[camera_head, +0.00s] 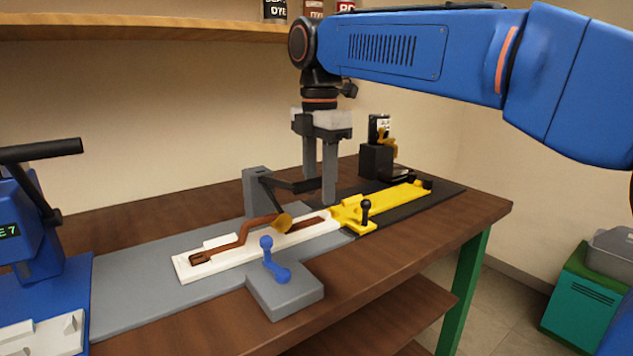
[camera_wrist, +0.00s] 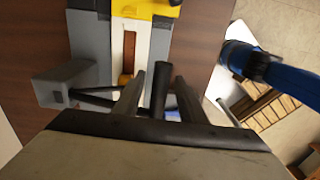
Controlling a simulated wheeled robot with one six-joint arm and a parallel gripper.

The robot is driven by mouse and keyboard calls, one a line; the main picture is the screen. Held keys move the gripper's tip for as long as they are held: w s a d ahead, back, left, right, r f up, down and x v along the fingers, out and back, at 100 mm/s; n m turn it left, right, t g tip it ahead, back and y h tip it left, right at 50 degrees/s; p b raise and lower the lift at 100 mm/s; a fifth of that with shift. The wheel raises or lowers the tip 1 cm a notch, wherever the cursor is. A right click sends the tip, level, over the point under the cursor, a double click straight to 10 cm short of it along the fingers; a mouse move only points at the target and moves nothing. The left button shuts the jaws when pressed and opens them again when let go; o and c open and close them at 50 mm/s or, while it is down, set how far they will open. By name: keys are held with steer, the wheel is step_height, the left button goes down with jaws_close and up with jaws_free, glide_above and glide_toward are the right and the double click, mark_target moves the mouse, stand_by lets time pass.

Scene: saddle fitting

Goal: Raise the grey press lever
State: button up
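The grey press (camera_head: 256,192) stands behind the white strip on the bench, a grey post with a dark lever arm (camera_head: 290,185) reaching right. My gripper (camera_head: 319,188) points down at the far end of that arm. Its two fingers are apart. In the wrist view, the grey post (camera_wrist: 75,87) is at left, and a dark upright bar (camera_wrist: 159,88), apparently the lever's handle, shows between the fingers of my gripper (camera_wrist: 158,80). Gaps seem to show on both sides of the bar; contact is hard to tell.
A white holder (camera_head: 195,270) with a brown strap lies in front of the press, beside a yellow clamp fixture (camera_head: 380,205). A grey block with a blue lever (camera_head: 268,258) stands nearer. A blue machine (camera_head: 35,240) is at left. A black stand (camera_head: 376,160) is behind.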

steer(key=shift+c, duration=0.4)
steer(key=c, duration=0.7)
steer(key=shift+w+r, duration=0.15)
steer(key=shift+r, duration=0.65)
steer(key=shift+c, duration=0.2)
steer(key=shift+a, duration=0.1)
